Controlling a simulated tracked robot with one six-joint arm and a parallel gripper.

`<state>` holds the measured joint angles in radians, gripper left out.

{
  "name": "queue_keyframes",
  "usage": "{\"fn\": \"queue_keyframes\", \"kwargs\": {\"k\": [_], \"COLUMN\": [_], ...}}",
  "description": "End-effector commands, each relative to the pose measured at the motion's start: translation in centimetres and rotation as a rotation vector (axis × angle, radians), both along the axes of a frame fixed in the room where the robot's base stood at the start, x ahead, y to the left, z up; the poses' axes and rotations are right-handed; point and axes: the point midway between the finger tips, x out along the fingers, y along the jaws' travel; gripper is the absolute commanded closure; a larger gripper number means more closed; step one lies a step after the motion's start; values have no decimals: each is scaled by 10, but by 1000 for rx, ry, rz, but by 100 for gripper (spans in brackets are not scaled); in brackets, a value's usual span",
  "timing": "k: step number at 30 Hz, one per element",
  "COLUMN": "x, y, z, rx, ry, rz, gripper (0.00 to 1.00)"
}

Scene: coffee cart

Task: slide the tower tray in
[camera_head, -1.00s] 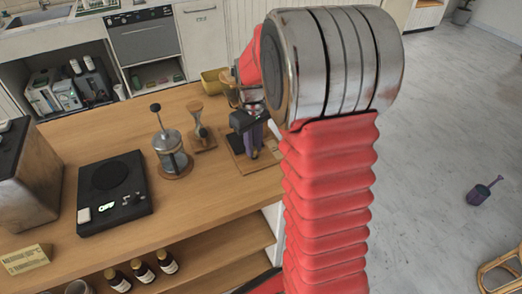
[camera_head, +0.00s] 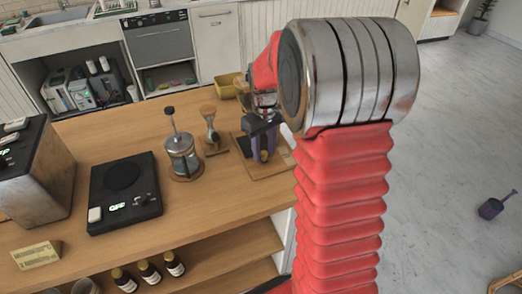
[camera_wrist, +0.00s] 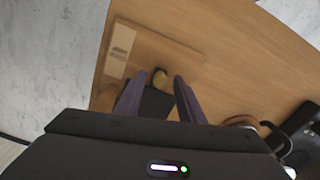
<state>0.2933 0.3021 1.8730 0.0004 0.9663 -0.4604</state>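The wooden tower stand (camera_head: 276,168) lies on the counter, with a dark flat piece (camera_head: 243,147) on it; I take this dark piece for the tray but cannot be sure. In the wrist view the stand's board (camera_wrist: 175,52) carries a pale upright block or label (camera_wrist: 119,52). My gripper (camera_wrist: 161,77) has purple fingers, apart on either side of the knob with visible gaps. It also shows in the head view (camera_head: 263,152), pointing down over the stand.
A French press (camera_head: 183,157) and a wooden-topped tool on a small stand (camera_head: 211,130) are left of the tower stand. A black scale (camera_head: 125,193) and a metal machine (camera_head: 35,175) are farther left. The counter's right edge is close.

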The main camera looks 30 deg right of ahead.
Motion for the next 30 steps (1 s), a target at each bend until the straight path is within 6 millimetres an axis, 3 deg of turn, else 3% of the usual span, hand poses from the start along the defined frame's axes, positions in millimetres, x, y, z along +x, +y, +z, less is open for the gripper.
{"fn": "queue_keyframes", "kwargs": {"k": [8,24,30], "x": [1,2,2], "y": [0,0,0], "z": [18,110,132], "rx": [-1,-1,-1], "ry": [-3,-3,-1], "rz": [0,1,1], "gripper": [65,65,65]}}
